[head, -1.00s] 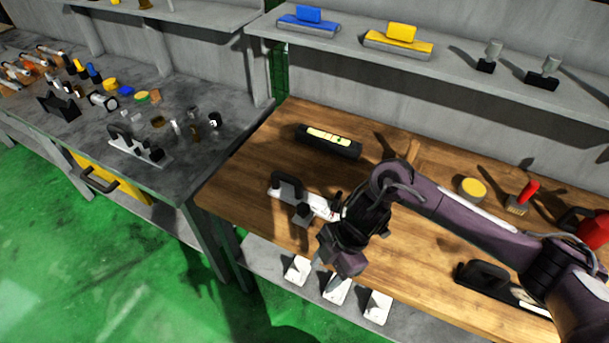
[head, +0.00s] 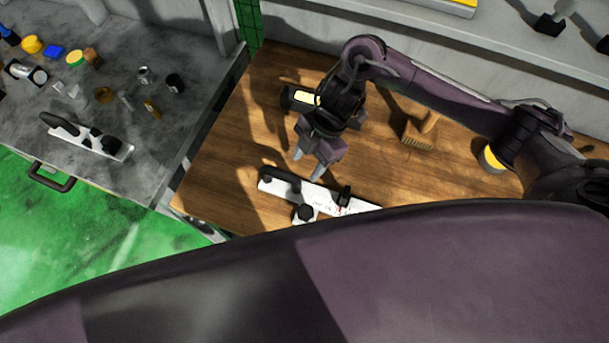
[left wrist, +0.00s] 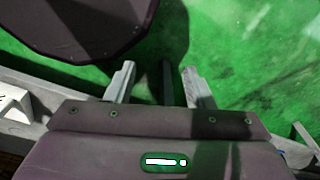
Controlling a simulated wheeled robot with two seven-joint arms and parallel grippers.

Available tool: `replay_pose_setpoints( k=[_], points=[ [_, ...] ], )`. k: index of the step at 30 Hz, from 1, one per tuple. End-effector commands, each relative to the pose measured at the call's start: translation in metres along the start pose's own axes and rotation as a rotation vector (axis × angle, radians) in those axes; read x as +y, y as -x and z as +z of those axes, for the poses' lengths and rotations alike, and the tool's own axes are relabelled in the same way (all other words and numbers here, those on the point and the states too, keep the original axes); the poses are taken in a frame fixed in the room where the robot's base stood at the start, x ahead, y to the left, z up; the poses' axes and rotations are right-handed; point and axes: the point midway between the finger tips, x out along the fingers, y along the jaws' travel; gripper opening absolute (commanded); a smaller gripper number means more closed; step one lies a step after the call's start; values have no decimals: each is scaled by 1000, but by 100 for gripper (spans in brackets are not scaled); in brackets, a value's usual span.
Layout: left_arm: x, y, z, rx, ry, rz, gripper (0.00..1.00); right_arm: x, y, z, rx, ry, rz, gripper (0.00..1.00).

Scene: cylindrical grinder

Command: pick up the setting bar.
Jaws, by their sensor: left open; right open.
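A white bar with a black handle and black knobs, which looks like the setting bar (head: 328,201), lies on the wooden bench top in the head view. Its right lower part is hidden by a large purple part of mine. My right gripper (head: 307,166) is open and empty, fingers pointing down, just beyond the bar and apart from it in the picture. A similar white bar with a black handle (head: 88,141) lies on the grey bench at left. My left gripper (left wrist: 158,82) is open and empty above the green floor in the left wrist view.
A dark level with a yellow window (head: 303,98) lies behind my right gripper, partly hidden. A wooden brush (head: 419,131) and a yellow-topped round thing (head: 491,158) are farther right. The wood left of the bar is clear.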

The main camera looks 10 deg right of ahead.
Motion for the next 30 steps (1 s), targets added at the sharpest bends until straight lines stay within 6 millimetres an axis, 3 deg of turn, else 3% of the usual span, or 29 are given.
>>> replay_pose_setpoints(
  k=[3,7,18,25,30],
  points=[
    [3,-2,16,-22,-1,3,48,-1,-15,-1,4,-2,-3,50],
    [4,-2,20,-30,-2,4,48,-1,-28,-2,5,-3,-4,50],
    [2,10,5,-7,-3,2,48,-2,-72,-2,1,-2,-2,50],
    [1,9,2,-3,-4,1,48,-1,-75,-2,0,0,-1,50],
    [1,9,4,-7,-3,2,48,-1,-74,-2,0,-1,-1,31]
  ],
)
